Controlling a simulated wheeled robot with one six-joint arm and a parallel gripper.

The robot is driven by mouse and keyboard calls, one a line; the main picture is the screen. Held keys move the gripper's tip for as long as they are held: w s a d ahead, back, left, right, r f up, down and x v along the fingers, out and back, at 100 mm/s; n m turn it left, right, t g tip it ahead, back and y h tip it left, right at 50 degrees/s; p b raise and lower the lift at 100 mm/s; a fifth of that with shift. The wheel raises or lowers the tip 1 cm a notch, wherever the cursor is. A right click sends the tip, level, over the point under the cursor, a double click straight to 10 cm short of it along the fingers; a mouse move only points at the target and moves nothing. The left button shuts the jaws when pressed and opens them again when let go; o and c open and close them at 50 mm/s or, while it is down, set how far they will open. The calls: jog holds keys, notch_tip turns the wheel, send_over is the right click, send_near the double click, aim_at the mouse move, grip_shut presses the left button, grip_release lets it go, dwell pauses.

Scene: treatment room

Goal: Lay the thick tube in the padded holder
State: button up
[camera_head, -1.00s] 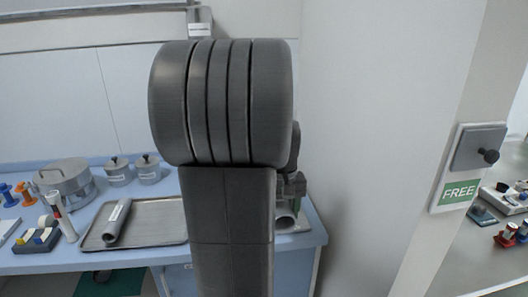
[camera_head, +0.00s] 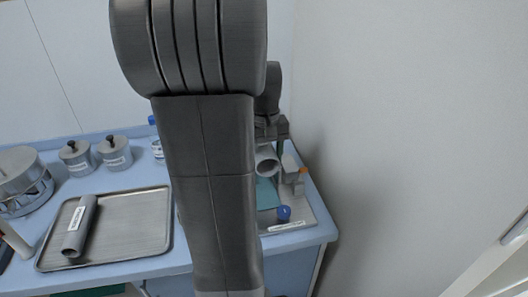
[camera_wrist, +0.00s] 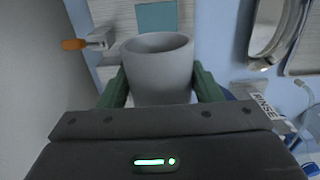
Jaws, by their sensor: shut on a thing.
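My gripper (camera_head: 270,134) is partly behind my own arm in the head view. It is shut on a wide grey tube (camera_head: 267,160), whose open round end faces the camera. In the wrist view the tube (camera_wrist: 157,72) stands between the green fingers (camera_wrist: 158,88), its open rim facing away from the gripper. A small grey fixture with an orange end (camera_head: 297,177) stands just right of the tube; it also shows in the wrist view (camera_wrist: 95,40). A teal pad (camera_head: 265,195) lies below the tube in the head view. I cannot tell which is the padded holder.
A metal tray (camera_head: 135,222) on the blue counter bears another, labelled grey tube (camera_head: 80,226). A blue round thing (camera_head: 284,213) is near the front of the right-hand tray (camera_head: 308,212). Lidded canisters (camera_head: 115,152) stand behind. A wall closes the right side.

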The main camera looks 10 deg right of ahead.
jog(key=shift+f+b, duration=1.5)
jog(key=shift+f, duration=0.35)
jog(key=shift+f+b, duration=1.8)
jog(key=shift+f, duration=1.25)
jog(key=o, duration=1.2)
notch_tip(320, 180, up, 14)
jog(key=shift+f+p, duration=0.1)
jog(key=shift+p, duration=0.65)
